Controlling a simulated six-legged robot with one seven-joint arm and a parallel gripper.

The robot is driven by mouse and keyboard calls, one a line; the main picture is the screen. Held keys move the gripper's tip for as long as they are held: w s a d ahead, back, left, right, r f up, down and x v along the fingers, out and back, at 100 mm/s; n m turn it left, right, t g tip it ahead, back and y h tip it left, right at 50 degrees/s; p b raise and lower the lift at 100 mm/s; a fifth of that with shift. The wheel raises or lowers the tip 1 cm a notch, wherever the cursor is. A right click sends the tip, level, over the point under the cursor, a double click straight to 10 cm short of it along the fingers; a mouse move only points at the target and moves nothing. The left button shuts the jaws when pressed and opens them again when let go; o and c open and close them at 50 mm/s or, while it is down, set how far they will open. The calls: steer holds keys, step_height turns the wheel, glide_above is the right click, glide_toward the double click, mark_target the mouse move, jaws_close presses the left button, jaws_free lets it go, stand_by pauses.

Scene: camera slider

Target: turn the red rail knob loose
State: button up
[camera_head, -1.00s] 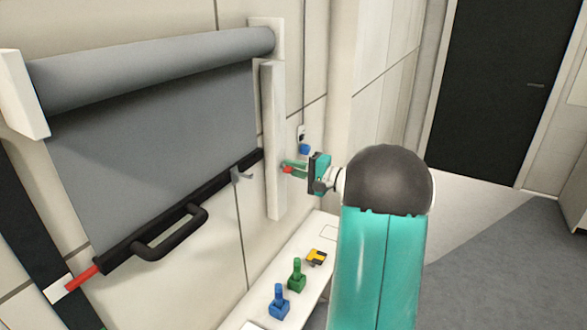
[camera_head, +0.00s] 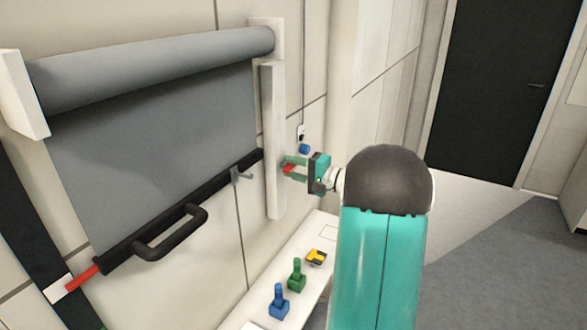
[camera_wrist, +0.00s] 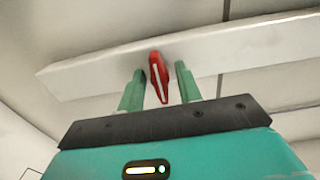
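The red knob (camera_wrist: 159,78), with a white line along it, sits on the side of the white rail (camera_wrist: 100,72). In the head view the rail (camera_head: 272,120) stands upright beside the grey screen, and the knob (camera_head: 289,169) is small and partly hidden by my fingers. My gripper (camera_wrist: 160,69) has its two green fingers on either side of the knob, with a narrow gap showing on each side. In the head view my gripper (camera_head: 287,168) reaches in from the right, one finger above the other. It is open and holds nothing.
A grey roller screen (camera_head: 150,140) with a black handle (camera_head: 172,236) hangs left of the rail. Below, a white shelf (camera_head: 258,311) carries a blue piece (camera_head: 279,304), a green piece (camera_head: 297,276) and a yellow-black piece (camera_head: 316,259). Open floor lies to the right.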

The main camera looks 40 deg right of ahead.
steer(key=v, duration=1.3)
steer(key=shift+s, duration=0.4)
steer(key=w+a+n+g+y, duration=0.2)
steer(key=a+n+g, duration=0.5)
steer(key=a, duration=1.9)
steer(key=s+a+n+g+h, duration=0.4)
steer(key=s+a+n+h, duration=0.2)
steer(key=s+a, duration=0.7)
steer(key=shift+s+a+f+n+h, duration=0.2)
steer(key=shift+a+f+n+h, duration=0.25)
steer(key=shift+a+h, duration=0.7)
